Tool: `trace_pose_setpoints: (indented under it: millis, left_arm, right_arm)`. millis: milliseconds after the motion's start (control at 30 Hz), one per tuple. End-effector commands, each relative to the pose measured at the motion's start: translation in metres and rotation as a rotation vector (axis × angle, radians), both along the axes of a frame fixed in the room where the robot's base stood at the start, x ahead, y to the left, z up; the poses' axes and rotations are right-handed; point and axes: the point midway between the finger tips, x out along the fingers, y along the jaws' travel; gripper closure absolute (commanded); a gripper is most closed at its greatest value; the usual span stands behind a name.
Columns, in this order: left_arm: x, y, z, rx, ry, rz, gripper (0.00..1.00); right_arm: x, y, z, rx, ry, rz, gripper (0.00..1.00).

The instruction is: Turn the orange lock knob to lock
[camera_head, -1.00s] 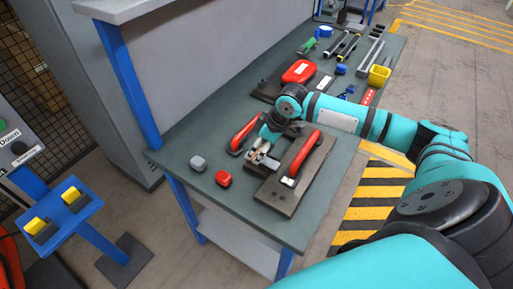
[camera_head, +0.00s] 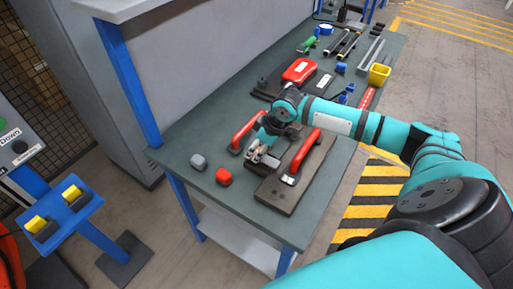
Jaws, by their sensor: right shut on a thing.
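My right gripper (camera_head: 262,155) reaches down over a dark board (camera_head: 277,196) on the workbench. Its fingers are shut at a small fitting on that board, between two red bar handles, the left one (camera_head: 246,133) and the right one (camera_head: 303,155). The orange lock knob cannot be made out; the fingers and wrist cover the spot where they close, and the thing held there appears to be the knob. Which way the knob is turned cannot be seen. My left gripper is not in view.
A red case (camera_head: 299,71), a yellow bin (camera_head: 379,75) and several tools lie farther back. A blue stand (camera_head: 73,208) is at lower left.

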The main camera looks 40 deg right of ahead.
Motion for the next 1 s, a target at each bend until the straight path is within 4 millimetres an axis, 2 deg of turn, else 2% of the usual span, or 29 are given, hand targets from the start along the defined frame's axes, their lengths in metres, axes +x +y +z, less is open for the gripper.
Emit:
trace_pose_setpoints:
  millis: [167,367,800,1000]
  left_arm:
    - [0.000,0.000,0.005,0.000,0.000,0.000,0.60]
    - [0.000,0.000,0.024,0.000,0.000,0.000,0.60]
    - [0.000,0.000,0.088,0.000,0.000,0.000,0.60]
    - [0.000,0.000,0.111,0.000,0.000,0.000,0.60]
  right_arm:
    - [0.000,0.000,0.002,0.001,0.001,-0.019,0.93]
    - [-0.001,0.001,0.005,0.002,0.002,-0.101,0.93]
    - [-0.001,0.003,0.007,0.004,0.003,-0.477,0.93]
    - [-0.001,0.004,0.006,0.004,0.002,-0.651,0.93]
